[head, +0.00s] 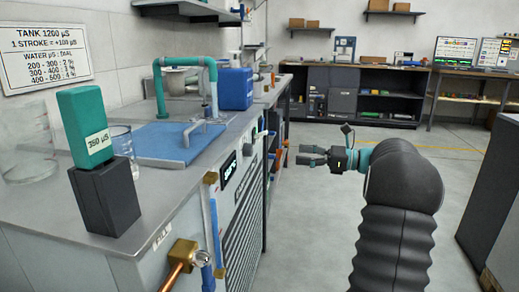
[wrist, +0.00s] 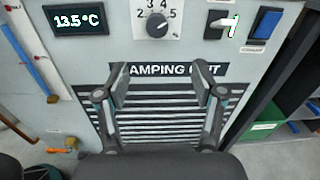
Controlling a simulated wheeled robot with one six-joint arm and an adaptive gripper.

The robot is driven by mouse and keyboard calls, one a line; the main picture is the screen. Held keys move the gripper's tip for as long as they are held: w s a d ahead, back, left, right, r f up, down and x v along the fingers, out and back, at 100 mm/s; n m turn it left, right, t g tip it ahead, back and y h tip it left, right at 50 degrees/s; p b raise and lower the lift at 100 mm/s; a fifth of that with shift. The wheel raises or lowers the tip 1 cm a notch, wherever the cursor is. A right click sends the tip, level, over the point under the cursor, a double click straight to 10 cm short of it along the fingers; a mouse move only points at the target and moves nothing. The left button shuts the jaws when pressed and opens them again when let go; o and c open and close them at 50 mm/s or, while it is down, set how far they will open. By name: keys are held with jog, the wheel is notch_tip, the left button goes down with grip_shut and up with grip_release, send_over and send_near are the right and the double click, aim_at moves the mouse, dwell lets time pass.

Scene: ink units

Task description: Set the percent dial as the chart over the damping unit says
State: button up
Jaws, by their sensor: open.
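The chart (head: 45,58) on the left wall pairs water 200-300 with 2 %, 300-400 with 3 %, 400-500 with 4 %. A teal meter (head: 86,125) in a dark holder reads 350 µS. The damping unit's front (head: 232,215) faces right. In the wrist view the dark round dial knob (wrist: 157,25) sits on a white plate numbered 2 to 5. A pale mark on it seems to point up right, toward 5; its exact setting is unclear. My gripper (wrist: 160,82) is open and empty, below the dial, before the DAMPING UNIT label. It also shows in the head view (head: 306,155).
Left of the dial is a display (wrist: 75,20) reading 13.5 °C. Right of it are a lever switch (wrist: 220,24) and a blue rocker (wrist: 264,23). Vent slats (wrist: 160,120) lie below. A brass valve (head: 182,256) juts from the near end. Open floor lies right of the unit.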

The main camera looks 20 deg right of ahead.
aim_at(252, 150)
jog(key=x, duration=1.5)
jog(key=shift+s+a+f, duration=0.1)
jog(key=shift+s+a, duration=0.05)
jog(key=shift+a, duration=0.25)
jog(key=shift+c, duration=0.2)
